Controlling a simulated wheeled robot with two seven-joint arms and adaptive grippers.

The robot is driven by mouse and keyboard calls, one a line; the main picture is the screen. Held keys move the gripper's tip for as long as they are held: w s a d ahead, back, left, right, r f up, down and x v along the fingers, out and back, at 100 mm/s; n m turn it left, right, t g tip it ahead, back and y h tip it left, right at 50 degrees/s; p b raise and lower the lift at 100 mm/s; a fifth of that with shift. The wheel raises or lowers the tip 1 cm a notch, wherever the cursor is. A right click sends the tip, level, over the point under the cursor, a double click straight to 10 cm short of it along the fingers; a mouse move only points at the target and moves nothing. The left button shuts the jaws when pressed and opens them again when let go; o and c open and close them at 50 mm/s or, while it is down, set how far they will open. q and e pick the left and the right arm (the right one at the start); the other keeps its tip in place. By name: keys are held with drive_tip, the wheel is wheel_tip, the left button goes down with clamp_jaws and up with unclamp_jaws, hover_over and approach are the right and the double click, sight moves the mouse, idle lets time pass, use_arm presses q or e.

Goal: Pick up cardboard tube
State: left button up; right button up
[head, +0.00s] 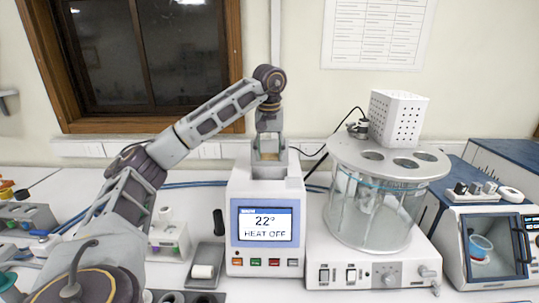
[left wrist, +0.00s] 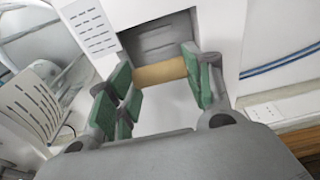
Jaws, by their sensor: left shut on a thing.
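The cardboard tube (left wrist: 161,74) is a short tan cylinder, seen in the left wrist view between green finger pads. It lies across the opening of the white display device (head: 265,205). A small tan patch of the tube (head: 268,156) shows in the head view at the top of that device. My left gripper (left wrist: 165,80) is shut on the tube, with its fingers at both ends. In the head view the left gripper (head: 268,148) points down at the device's top. How far the tube is clear of the device cannot be told. My right gripper is not in view.
A glass bath with a holed round lid (head: 388,160) stands right of the device, with a white perforated box (head: 398,118) on top. A blue and white machine (head: 490,240) is at far right. Racks and a small black-handled stand (head: 208,262) are left.

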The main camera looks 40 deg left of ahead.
use_arm(q)
drive_tip(key=shift+r, duration=0.25)
idle(0.5)
